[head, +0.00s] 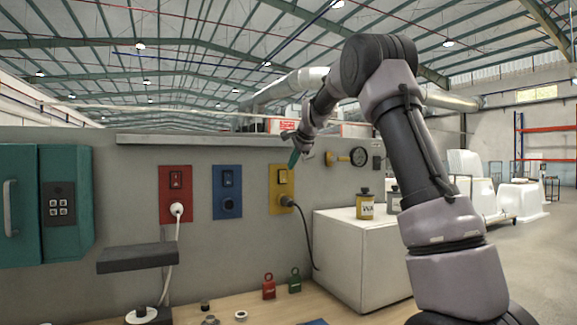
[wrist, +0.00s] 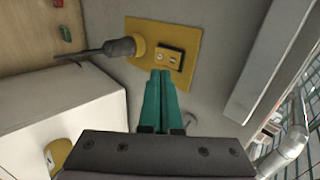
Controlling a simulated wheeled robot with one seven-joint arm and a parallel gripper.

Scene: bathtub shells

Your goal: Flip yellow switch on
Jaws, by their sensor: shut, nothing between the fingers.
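The yellow switch plate (head: 275,203) is on the grey wall panel, with a dark rocker switch (head: 282,175) in its upper part. A black plug sits in the socket below the switch. In the wrist view the yellow plate (wrist: 190,40) and its switch (wrist: 168,57) lie just beyond my fingertips. My gripper (head: 293,160) has green fingers pressed together, empty, close to the switch at its upper right. The fingers also show in the wrist view (wrist: 161,74), pointing at the switch's edge. I cannot tell whether they touch it, nor which way the rocker is set.
A red plate (head: 164,205) and a blue plate (head: 220,211) with similar switches are to the left. A white box (head: 345,250) with a yellow canister (head: 365,207) stands below right. A ledge (head: 200,140) runs above the plates.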

